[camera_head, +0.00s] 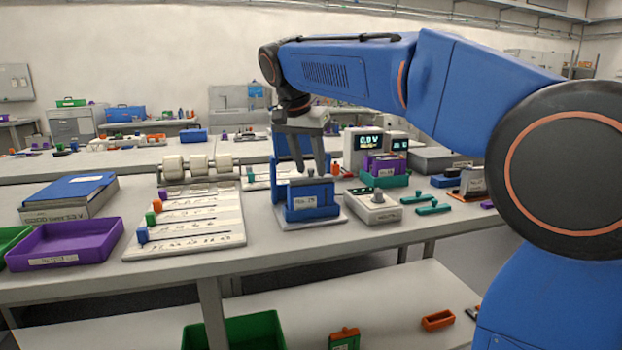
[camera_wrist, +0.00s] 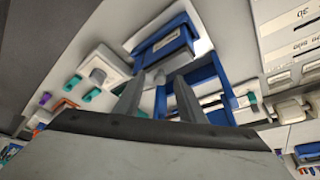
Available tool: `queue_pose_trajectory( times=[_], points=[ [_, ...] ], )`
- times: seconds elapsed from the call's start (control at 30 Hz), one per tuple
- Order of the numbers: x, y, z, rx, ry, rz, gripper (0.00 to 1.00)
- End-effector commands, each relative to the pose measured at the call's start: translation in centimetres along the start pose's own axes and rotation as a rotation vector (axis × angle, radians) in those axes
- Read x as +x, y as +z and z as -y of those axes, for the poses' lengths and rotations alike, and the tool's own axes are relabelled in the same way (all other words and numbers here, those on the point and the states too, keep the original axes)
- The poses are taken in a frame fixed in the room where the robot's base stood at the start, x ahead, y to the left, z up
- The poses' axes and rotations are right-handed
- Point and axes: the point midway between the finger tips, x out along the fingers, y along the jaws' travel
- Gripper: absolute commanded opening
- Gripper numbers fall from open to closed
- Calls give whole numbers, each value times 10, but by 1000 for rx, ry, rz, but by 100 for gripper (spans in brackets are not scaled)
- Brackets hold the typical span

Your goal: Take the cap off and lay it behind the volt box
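A blue box with a white label (camera_head: 313,205) stands on a pale base plate. A dark grey cap with a small knob (camera_head: 310,173) appears to sit on its top. My gripper (camera_head: 304,170) is above the box, fingers pointing down and apart. In the wrist view the knob shows between the open fingertips (camera_wrist: 158,78), and the labelled blue box (camera_wrist: 165,45) lies just beyond them. I cannot tell whether a finger touches the knob. A pale box with a lit voltage display (camera_head: 364,150), perhaps the volt box, stands behind and to the right; the space behind it is mostly hidden.
A blue upright frame (camera_head: 283,150) stands close behind the blue box. A white box with a knob (camera_head: 372,205) is just right, and a green tray with purple items (camera_head: 383,178) is behind that. A white board with coloured blocks (camera_head: 188,222) lies left.

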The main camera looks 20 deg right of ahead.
Motion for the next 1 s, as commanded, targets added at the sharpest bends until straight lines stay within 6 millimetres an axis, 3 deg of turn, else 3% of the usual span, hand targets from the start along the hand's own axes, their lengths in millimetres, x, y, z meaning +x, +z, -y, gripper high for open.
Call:
queue_pose_trajectory(
  times=[0.1,0.27,0.67,1.0],
  points=[
    [0,0,0,0,0,0,36],
    [0,0,0,0,0,0,0],
    [-4,-2,0,0,0,0,0],
    [-55,-23,1,1,-2,-1,0]
  ],
)
